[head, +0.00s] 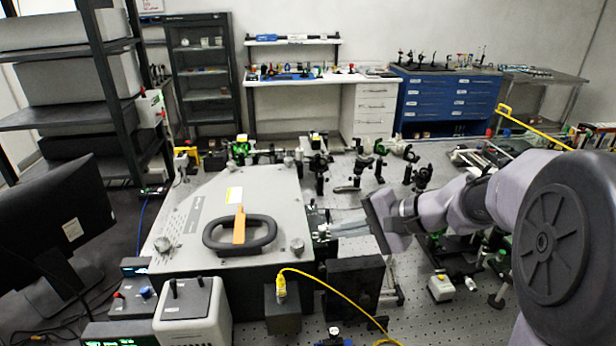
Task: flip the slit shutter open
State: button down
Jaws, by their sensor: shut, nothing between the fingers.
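The grey spectrometer box (195,215) stands on the optical bench at centre left, with a black handle (212,246) and an upright orange piece (239,226) on its lid. My gripper (334,231) is shut and empty. It reaches in from the right, its fingertips close to the box's dark right side. Small dark fittings (320,222) show on that side by the fingertips. I cannot pick out the slit shutter there or tell its position. I cannot tell whether the fingertips touch anything.
A black block (353,285) stands in front of my gripper. A yellow cable (330,288) runs from a dark box across the front. Optics mounts (318,160) crowd the bench behind. A monitor (55,230) stands at left. Some perforated bench top (415,312) is bare at front right.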

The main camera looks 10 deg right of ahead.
aim_at(328, 217)
jog(key=w+d+f+m+t, duration=0.3)
jog(key=w+d+f, duration=0.1)
jog(key=w+d, duration=0.5)
jog(key=shift+d+t, duration=0.4)
jog(key=shift+d, duration=0.45)
jog(key=w+a+f+b, duration=0.2)
jog(key=w+a, duration=0.2)
jog(key=a, duration=0.4)
jog(key=shift+a, duration=0.15)
jog(key=shift+d, duration=0.2)
